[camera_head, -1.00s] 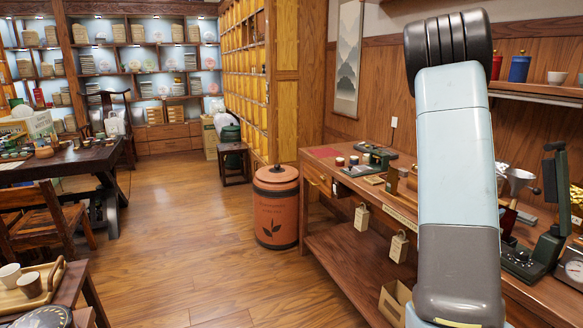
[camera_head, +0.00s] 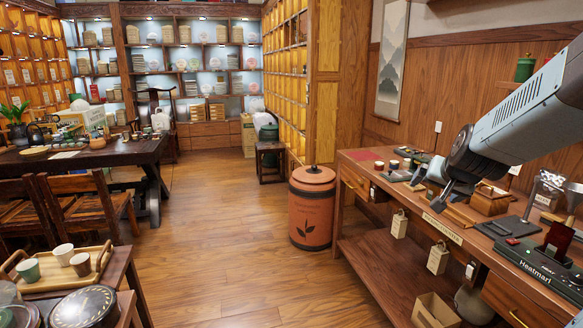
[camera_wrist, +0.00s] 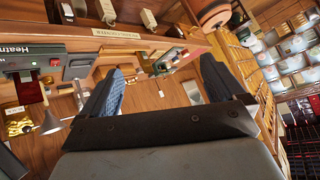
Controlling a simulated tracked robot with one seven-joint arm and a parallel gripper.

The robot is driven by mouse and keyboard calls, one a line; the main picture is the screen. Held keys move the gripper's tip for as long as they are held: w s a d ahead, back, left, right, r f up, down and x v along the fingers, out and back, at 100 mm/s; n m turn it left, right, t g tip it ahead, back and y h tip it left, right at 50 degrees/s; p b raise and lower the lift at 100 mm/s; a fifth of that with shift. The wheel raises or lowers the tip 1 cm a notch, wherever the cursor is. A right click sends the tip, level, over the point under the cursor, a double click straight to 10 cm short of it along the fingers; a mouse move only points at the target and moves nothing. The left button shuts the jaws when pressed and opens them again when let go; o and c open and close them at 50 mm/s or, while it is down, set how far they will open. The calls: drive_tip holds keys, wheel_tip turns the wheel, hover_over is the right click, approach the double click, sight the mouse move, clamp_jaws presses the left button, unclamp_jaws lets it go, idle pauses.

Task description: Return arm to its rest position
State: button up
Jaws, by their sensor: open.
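My gripper (camera_wrist: 163,78) is open in the wrist camera view. Its two dark fingers stand wide apart and nothing is between them. In the head view my arm comes in from the right edge and slopes down to the left. Its dark end hangs over or in front of the wooden workbench (camera_head: 363,211); I cannot tell how close it is to the bench top. The arm hides part of the bench top and the wall behind.
A sealing machine (camera_head: 540,268) and a wooden box (camera_head: 490,200) are on the bench. A round terracotta bin (camera_head: 311,215) stands at its far end. A dark table (camera_head: 100,153) and a tray with cups (camera_head: 98,270) are at left. The middle floor is clear.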

drive_tip(key=s+a+r+n+g, duration=0.1)
drive_tip(key=s+a+n, duration=0.1)
drive_tip(key=s, duration=0.5)
drive_tip(key=s+a+r+n+g+y, duration=0.1)
drive_tip(key=s+a+n, duration=0.1)
drive_tip(key=s+a, duration=0.3)
drive_tip(key=s+a+r+n+g, duration=0.1)
drive_tip(key=s+a, duration=0.3)
drive_tip(key=s, duration=0.4)
drive_tip(key=shift+s+a+n+g+y, duration=0.3)
drive_tip(key=shift+s+n+g, duration=0.1)
drive_tip(key=shift+n, duration=0.1)
